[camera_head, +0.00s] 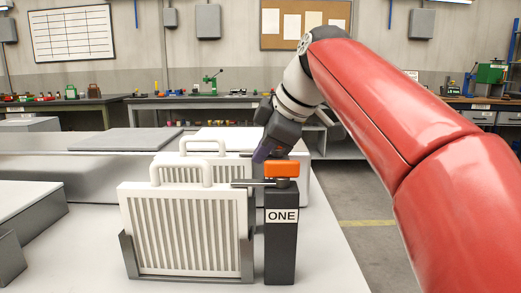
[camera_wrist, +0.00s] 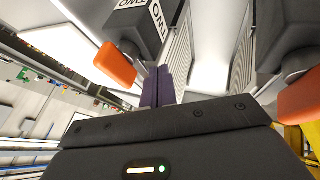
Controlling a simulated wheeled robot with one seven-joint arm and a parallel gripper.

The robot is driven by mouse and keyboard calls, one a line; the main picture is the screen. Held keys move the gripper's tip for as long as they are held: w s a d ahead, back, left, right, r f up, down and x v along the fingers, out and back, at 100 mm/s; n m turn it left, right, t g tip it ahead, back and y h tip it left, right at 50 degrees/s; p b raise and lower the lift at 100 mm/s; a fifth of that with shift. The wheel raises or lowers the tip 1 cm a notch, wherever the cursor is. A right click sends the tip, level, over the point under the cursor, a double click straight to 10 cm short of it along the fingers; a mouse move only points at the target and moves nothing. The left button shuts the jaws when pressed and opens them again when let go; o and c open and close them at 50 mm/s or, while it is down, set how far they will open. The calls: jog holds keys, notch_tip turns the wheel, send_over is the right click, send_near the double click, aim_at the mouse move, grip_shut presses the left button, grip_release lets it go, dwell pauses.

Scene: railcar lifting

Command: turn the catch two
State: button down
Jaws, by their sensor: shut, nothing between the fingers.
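Catch two is an orange piece (camera_wrist: 115,65) on a dark post labelled TWO (camera_wrist: 143,22), at upper left in the wrist view. In the head view I cannot make it out behind the nearer post and my gripper. My gripper (camera_wrist: 157,86) is shut and empty, its purple fingers just right of catch two; I cannot tell whether they touch it. In the head view my gripper (camera_head: 264,152) is behind and above the orange catch (camera_head: 281,169) on the dark post labelled ONE (camera_head: 280,243). That catch's metal bar (camera_head: 250,183) points left across a white finned panel's edge.
The finned panel (camera_head: 183,235) with a loop handle stands left of post ONE in a grey holder (camera_head: 130,258). A second handle (camera_head: 203,142) shows behind it. Another orange catch (camera_wrist: 300,98) is close on the right in the wrist view. Grey blocks lie left.

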jog(key=shift+s+d, duration=0.15)
jog(key=shift+d, duration=0.35)
